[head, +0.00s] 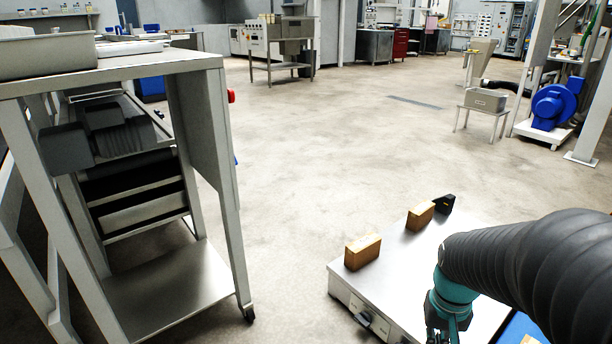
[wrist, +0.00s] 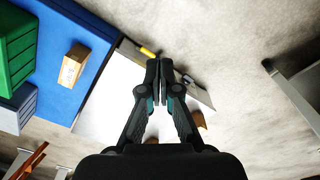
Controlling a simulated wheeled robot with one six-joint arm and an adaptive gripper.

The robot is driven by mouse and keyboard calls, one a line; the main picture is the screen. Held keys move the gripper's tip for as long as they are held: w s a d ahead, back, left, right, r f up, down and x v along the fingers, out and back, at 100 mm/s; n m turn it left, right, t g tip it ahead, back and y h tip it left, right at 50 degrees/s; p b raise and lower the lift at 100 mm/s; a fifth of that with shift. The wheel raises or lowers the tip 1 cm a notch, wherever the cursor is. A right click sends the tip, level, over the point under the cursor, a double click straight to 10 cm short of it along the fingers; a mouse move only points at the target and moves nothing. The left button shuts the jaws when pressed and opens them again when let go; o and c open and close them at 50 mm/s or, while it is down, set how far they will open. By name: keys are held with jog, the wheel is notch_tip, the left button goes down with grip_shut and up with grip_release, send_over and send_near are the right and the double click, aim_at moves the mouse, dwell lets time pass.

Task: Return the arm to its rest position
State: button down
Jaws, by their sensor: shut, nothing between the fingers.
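My arm comes in from the right in the head view, with a dark ribbed sleeve and a teal joint. My gripper (head: 447,325) is partly cut off at the bottom edge there, over the white-topped cabinet (head: 400,262). In the wrist view my gripper (wrist: 160,66) has its two black fingers together at the tips, with nothing between them. The cabinet top (wrist: 112,97) lies below the fingers.
Two tan blocks (head: 363,252) (head: 420,216) and a small black object (head: 443,204) stand on the cabinet. A steel roller machine (head: 225,150) stands at left. A box (wrist: 73,65) lies on a blue surface (wrist: 68,28) beside green and grey crates (wrist: 18,45). Open floor (head: 300,170) lies between.

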jog(key=s+a+r+n+t+p, duration=0.1)
jog(key=s+a+r+t, duration=0.1)
jog(key=r, duration=0.6)
jog(key=s+a+r+n+t+p, duration=0.1)
jog(key=s+a+r+t+p, duration=0.1)
jog(key=a+r, duration=0.4)
jog(key=shift+s+a+r+n+t, duration=0.35)
jog(key=shift+s+r+t, duration=0.45)
jog(key=shift+s, duration=0.4)
